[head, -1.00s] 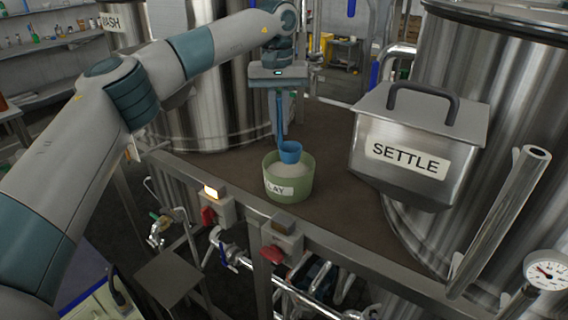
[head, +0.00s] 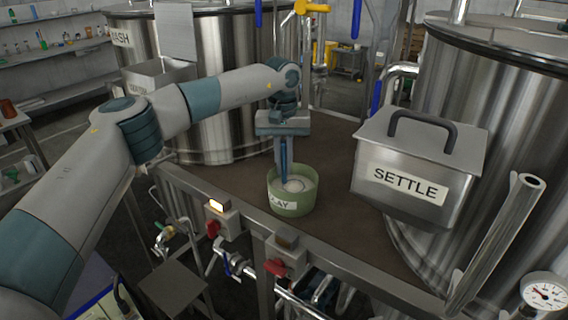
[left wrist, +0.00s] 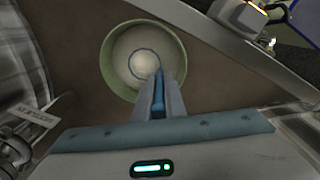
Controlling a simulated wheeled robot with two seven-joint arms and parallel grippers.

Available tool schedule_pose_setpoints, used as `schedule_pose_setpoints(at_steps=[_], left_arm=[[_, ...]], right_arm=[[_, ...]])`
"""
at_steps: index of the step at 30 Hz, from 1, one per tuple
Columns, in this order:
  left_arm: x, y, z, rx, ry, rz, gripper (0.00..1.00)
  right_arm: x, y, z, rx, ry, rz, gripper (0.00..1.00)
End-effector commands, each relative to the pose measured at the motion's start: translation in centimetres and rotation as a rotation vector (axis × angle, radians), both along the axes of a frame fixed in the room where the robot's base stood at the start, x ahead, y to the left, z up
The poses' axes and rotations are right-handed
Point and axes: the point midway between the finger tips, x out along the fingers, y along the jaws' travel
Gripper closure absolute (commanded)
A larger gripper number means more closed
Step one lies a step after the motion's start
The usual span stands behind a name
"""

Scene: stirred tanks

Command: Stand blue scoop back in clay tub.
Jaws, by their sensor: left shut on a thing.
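The green clay tub (head: 292,207) stands on the brown bench top, its label partly readable as "CLAY", with pale powder inside. It also shows in the left wrist view (left wrist: 109,66). My left gripper (head: 284,150) is above the tub, pointing down, shut on the upright handle of the blue scoop (head: 285,172). In the left wrist view the fingers (left wrist: 158,97) close on the blue handle (left wrist: 158,84). The scoop's cup is down inside the tub, sunk in the powder, with only a thin ring of its rim showing. My right gripper is out of view.
A steel "SETTLE" box (head: 409,176) with a black handle stands to the right of the tub. A large tank (head: 215,105) stands behind, and another (head: 490,130) at the right. The bench's front rail (head: 330,268) carries switch boxes. Bare bench lies around the tub.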

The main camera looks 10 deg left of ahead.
Motion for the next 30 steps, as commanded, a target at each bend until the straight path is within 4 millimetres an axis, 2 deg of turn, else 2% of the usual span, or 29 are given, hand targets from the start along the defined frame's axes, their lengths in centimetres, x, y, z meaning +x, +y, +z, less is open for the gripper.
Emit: schedule_pose_setpoints(at_steps=[3, 15, 16, 30], left_arm=[[-0.03, 0.03, -0.70, 0.001, 0.000, 0.000, 1.00], [-0.01, -0.01, -1.20, 0.000, 0.000, 0.000, 1.00], [0.00, 0.00, -1.07, 0.000, -0.001, 0.000, 0.83], [0.01, -0.01, -0.58, 0.000, -0.001, 0.000, 0.82]], right_arm=[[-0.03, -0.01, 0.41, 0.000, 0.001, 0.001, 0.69], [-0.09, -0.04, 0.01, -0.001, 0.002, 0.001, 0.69], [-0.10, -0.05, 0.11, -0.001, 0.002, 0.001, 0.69], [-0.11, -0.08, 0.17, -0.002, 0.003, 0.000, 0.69]])
